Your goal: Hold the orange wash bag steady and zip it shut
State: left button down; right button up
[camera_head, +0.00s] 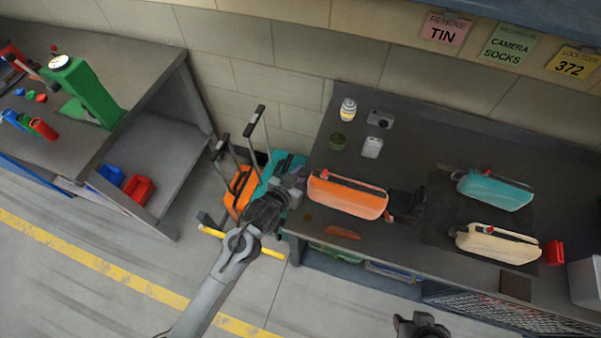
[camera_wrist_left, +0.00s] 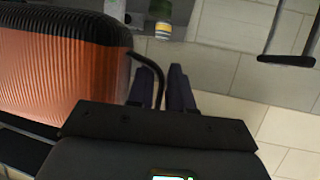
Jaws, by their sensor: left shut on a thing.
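The orange wash bag (camera_head: 345,197) lies on the dark bench top, its long dark zip side facing up. A red tab (camera_head: 389,219) shows at its right end. My left gripper (camera_head: 301,182) is at the bag's left end. In the left wrist view the bag (camera_wrist_left: 65,75) fills the left side, with ribbed orange fabric and black edges. There my left gripper (camera_wrist_left: 180,78) has its fingers close together, shut at a thin black loop (camera_wrist_left: 155,72) on the bag's end; the exact contact is hidden. Part of my right arm shows at the bottom edge of the head view; its jaws cannot be made out.
A teal bag (camera_head: 497,190) and a cream bag (camera_head: 500,246) lie on a dark mat to the right. A camera (camera_head: 381,119), a white item (camera_head: 372,147) and small jars stand behind. Suitcases (camera_head: 243,190) stand left of the bench.

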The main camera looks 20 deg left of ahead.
dwell(0.3)
pick_arm(q)
jog(key=shift+f+b, duration=1.8)
jog(key=shift+f, duration=2.7)
jog(key=shift+f+b, duration=0.25)
jog(key=shift+b, duration=0.05)
jog(key=shift+f, duration=0.15)
jog(key=c, duration=1.2)
grip_release()
